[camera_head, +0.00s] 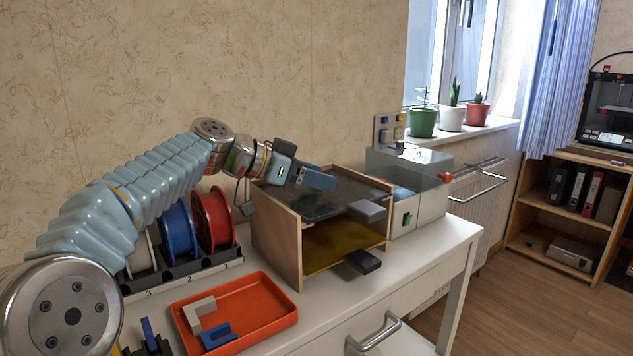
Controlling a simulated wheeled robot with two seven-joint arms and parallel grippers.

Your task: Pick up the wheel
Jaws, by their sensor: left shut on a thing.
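Three wheel-like spools stand upright in a dark numbered rack (190,271) at the left of the table: a red spool (213,219), a blue spool (179,232) and a pale spool (141,254). I cannot tell which thing is the wheel. My left arm passes in front of and above the spools. My left gripper (308,178) is to their right, over the top of a two-level shelf box (276,240). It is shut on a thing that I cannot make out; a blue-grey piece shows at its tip. My right gripper is not in view.
An orange tray (262,318) with a grey piece (199,312) and a blue piece (217,336) lies at the front. A grey machine (432,188) stands right of the shelf box.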

